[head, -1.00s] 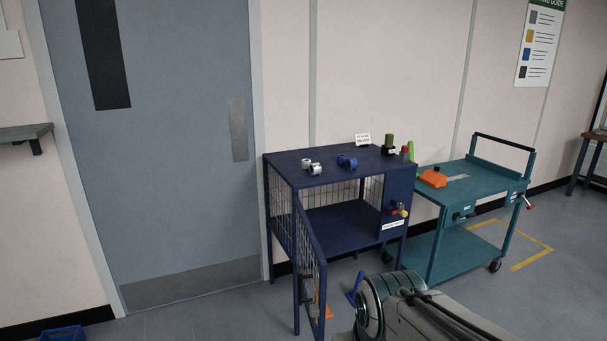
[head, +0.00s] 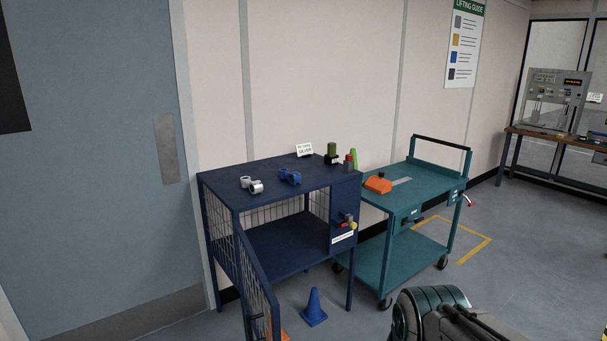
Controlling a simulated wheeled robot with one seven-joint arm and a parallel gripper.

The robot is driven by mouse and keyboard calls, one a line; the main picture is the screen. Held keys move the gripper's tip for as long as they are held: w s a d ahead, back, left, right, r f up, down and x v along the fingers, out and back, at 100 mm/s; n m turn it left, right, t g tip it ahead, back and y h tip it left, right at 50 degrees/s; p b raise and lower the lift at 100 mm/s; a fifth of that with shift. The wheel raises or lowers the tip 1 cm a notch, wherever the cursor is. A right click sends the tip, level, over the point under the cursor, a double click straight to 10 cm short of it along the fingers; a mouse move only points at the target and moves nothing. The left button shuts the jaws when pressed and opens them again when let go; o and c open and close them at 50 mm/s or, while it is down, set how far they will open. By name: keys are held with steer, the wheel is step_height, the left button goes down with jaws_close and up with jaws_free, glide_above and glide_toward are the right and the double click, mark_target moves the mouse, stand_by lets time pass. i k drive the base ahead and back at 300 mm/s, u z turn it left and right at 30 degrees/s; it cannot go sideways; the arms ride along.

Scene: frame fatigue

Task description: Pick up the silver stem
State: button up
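A small silver stem (head: 251,184) lies on the top of the dark blue cage cabinet (head: 222,180), near its left front part. A blue stem (head: 290,177) lies just to its right and a little behind. Part of my arm shows at the bottom right of the head view, low in front of the cabinet and the trolley. My gripper is out of view.
A small sign reading SILVER (head: 304,149) stands on the cabinet's back edge. The cabinet's mesh door (head: 255,285) hangs open towards me. A blue cone (head: 314,308) stands on the floor. A teal trolley (head: 412,205) carrying an orange object (head: 378,184) stands to the right.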

mark_target(255, 187)
steer(key=z, duration=0.4)
steer(key=i, duration=1.8)
steer(key=u, duration=0.5)
steer(key=i, duration=1.05)
steer(key=u, duration=0.95)
